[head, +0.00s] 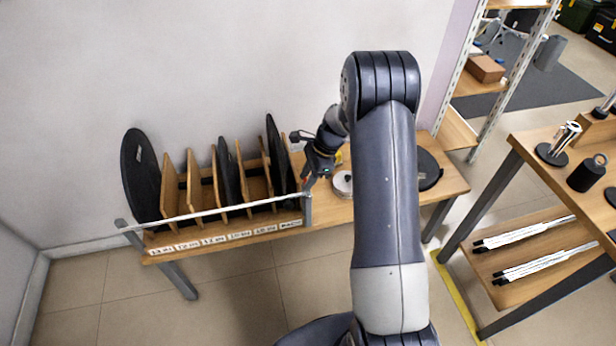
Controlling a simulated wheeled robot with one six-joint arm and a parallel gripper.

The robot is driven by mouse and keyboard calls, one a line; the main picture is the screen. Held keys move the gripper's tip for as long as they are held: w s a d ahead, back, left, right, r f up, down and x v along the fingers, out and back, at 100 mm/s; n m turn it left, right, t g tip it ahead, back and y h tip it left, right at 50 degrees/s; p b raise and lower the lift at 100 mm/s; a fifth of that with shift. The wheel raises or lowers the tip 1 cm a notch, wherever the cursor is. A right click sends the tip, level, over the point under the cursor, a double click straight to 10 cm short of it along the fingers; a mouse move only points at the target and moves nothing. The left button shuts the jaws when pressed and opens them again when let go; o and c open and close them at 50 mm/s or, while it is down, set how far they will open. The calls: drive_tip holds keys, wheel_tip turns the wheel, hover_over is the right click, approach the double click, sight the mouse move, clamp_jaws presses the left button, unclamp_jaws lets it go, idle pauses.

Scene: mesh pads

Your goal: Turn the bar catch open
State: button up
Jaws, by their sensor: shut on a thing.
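A long pale bar (215,209) runs across the front of a wooden rack (205,222). Its left end is at a grey post (121,226), and its right end meets another grey post (307,211). My gripper (307,183) is at the top of the right post, at the bar's right end. It is shut on the bar catch there. The catch is small in the view and mostly hidden by the fingers, so its exact angle cannot be told.
Round dark mesh pads (139,172) stand between the rack's wooden dividers (194,185). A pale round object (342,184) and a dark disc (428,170) lie on the bench right of the rack. Another wooden table (550,160) stands at the right. A wall is behind the bench.

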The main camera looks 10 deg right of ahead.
drive_tip(key=shift+c, duration=1.1)
drive_tip(key=n+g, duration=0.1)
drive_tip(key=n, duration=0.1)
drive_tip(key=n+p, duration=0.1)
drive_tip(key=n, duration=0.1)
drive_tip(key=shift+w+n+g, duration=0.2)
drive_tip(key=shift+n+g, duration=0.1)
drive_tip(key=shift+g, duration=0.1)
drive_tip(key=n+g+h, duration=0.1)
drive_tip(key=n, duration=0.3)
drive_tip(key=shift+w+n, duration=0.15)
drive_tip(key=shift+n, duration=0.15)
drive_tip(key=n+g+h, duration=0.1)
drive_tip(key=n, duration=0.3)
drive_tip(key=shift+w+h, duration=0.1)
drive_tip(key=shift+h, duration=0.3)
drive_tip(key=n+h, duration=0.1)
drive_tip(key=n, duration=0.4)
drive_tip(key=shift+w+a+g+h, duration=0.1)
drive_tip(key=shift+a+g+h, duration=0.05)
drive_tip(key=shift+g+h, duration=0.2)
drive_tip(key=shift+n, duration=0.3)
